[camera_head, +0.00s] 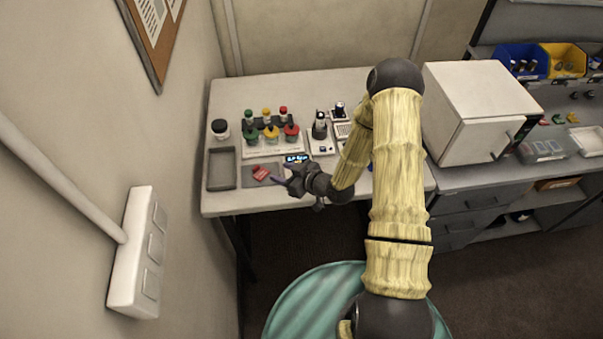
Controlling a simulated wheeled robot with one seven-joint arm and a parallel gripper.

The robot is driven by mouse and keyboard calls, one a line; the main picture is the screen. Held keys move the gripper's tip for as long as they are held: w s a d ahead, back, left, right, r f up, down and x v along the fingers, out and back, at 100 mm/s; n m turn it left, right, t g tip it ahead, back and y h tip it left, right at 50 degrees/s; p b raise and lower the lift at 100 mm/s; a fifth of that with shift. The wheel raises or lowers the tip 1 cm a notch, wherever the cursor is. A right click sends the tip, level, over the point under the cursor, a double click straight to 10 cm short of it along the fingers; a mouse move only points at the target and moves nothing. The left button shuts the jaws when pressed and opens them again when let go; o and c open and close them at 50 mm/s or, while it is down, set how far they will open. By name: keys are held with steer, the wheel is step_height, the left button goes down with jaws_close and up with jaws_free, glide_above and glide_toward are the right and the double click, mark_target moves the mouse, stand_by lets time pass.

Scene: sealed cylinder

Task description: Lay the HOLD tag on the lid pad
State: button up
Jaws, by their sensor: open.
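A small red piece (261,172), which looks like the HOLD tag, lies at the front of the white table; its lettering is too small to read. It rests on or over a flat grey pad (250,182), which may be the lid pad; I cannot tell for certain. My gripper (284,177) is just right of the red piece, low over the table's front edge. Its fingers point left and are open, with nothing visible between them. My gripper and wrist hide part of the pad's right side and the table front.
An empty grey tray (221,169) lies left of the pad. Behind stand a rack (276,147) of red, yellow and green capped vials, a dark-capped jar (220,128), a small lit display (296,158) and a dark instrument (319,127). A white cabinet (470,105) stands right.

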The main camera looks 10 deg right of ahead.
steer(key=s+d+r+m+g+h, duration=0.3)
steer(key=s+d+r+g+h, duration=0.15)
steer(key=d+r+h, duration=0.6)
steer(key=s+r+m+g, duration=0.1)
steer(key=s+r+m, duration=0.1)
steer(key=s+r, duration=0.3)
steer(key=s+r+m+g+y, duration=0.1)
steer(key=s+r+m, duration=0.2)
steer(key=s, duration=0.6)
step_height(320, 180, up, 2)
steer(key=shift+s+a+r+m, duration=0.1)
steer(key=shift+s+a+m, duration=0.1)
steer(key=shift+s+m, duration=0.15)
steer(key=shift+w+g+y, duration=0.15)
steer(key=shift+g+y, duration=0.1)
steer(key=shift+s, duration=0.25)
steer(key=shift+w, duration=0.15)
